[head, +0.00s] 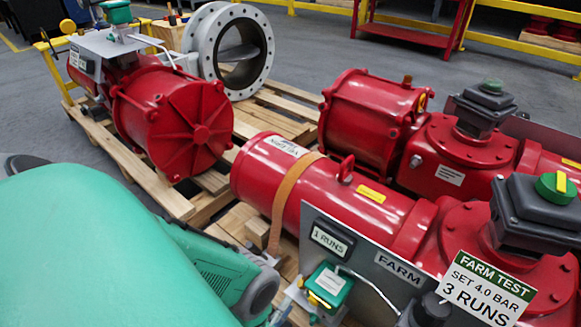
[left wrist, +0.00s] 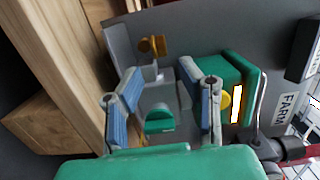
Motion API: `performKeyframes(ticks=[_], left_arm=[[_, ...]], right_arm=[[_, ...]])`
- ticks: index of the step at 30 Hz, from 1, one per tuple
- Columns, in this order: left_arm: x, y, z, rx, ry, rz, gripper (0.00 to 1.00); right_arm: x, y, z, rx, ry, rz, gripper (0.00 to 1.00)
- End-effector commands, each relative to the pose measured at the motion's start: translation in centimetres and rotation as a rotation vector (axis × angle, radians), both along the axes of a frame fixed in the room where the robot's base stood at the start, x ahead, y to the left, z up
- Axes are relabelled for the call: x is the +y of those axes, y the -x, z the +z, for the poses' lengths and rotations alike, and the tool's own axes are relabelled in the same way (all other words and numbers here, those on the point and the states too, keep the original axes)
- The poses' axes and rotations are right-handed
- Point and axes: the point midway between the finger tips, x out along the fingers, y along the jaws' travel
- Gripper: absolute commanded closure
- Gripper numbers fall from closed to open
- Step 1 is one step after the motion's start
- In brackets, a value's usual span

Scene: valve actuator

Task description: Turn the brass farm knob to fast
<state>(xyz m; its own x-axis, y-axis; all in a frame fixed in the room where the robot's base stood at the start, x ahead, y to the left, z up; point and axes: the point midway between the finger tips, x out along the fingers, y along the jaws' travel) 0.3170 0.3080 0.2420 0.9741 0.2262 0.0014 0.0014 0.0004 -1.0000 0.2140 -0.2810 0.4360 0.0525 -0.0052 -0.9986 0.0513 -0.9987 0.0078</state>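A brass-coloured knob or fitting (left wrist: 151,46) shows in the left wrist view, beyond my fingertips on the grey FARM panel (left wrist: 185,35). My left gripper (left wrist: 160,82) is open, its two blue-padded fingers apart with nothing held. A small green knob (left wrist: 160,121) shows between the fingers; I cannot tell whether they touch it. A green box (left wrist: 240,78) with a round yellow part (left wrist: 224,99) is just right of the right finger. In the head view my left gripper (head: 292,300) is low, left of the green box (head: 329,284), and partly hidden. Fast markings cannot be read. My right gripper is out of view.
Red actuators (head: 320,185) lie on wooden pallets (head: 150,180). The FARM panel (head: 385,258) carries a "1 RUNS" counter (head: 331,240). A sign (head: 487,285) reads "FARM TEST, SET 4.0 BAR, 3 RUNS". A bent metal tube (head: 370,285) runs beside the green box. Pallet wood is close left in the wrist view.

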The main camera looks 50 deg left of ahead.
Motion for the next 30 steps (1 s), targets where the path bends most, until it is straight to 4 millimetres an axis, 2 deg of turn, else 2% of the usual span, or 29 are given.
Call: performKeyframes(ticks=[8, 11, 14, 18, 21, 26, 30], left_arm=[[0.4, -0.1, 0.0, -0.005, -0.001, -0.015, 0.67], [2.0, -0.4, -0.1, -0.027, -0.005, -0.095, 0.67], [4.4, -0.3, -0.1, -0.053, -0.009, -0.256, 0.67], [7.4, 1.1, -0.1, -0.052, -0.011, -0.513, 0.67], [9.0, 2.6, 0.0, -0.028, -0.007, -0.659, 0.67], [9.9, 4.0, 0.1, 0.000, -0.002, -0.777, 0.67], [9.3, 3.1, 0.1, 0.001, 0.000, -0.788, 0.67]], right_arm=[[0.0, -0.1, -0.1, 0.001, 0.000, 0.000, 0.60], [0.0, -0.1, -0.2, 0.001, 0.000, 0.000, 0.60], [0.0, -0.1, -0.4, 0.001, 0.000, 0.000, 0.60], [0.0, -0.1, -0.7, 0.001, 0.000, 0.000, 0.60], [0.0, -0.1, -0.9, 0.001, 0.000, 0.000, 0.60], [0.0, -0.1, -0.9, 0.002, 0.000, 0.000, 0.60], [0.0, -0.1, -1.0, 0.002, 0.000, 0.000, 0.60]])
